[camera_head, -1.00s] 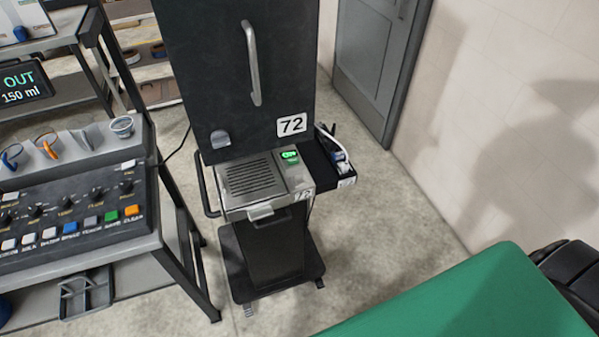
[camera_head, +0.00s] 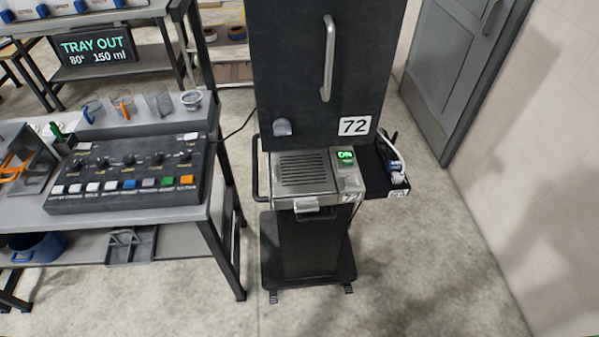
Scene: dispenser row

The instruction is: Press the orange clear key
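The orange clear key (camera_head: 186,180) is the rightmost in a row of coloured keys along the front of the black control panel (camera_head: 120,203). A green key (camera_head: 166,182) sits just left of it, with grey, blue and white keys further left. The panel stands on a grey table at the left of the head view. Nothing covers the orange key. Neither of my grippers shows in the head view.
A black cabinet (camera_head: 300,70) marked 72 stands on a wheeled stand right of the table. A sign (camera_head: 97,46) reads TRAY OUT. Cups (camera_head: 192,99) stand behind the panel. Open floor (camera_head: 420,270) lies at the front right, beside a wall.

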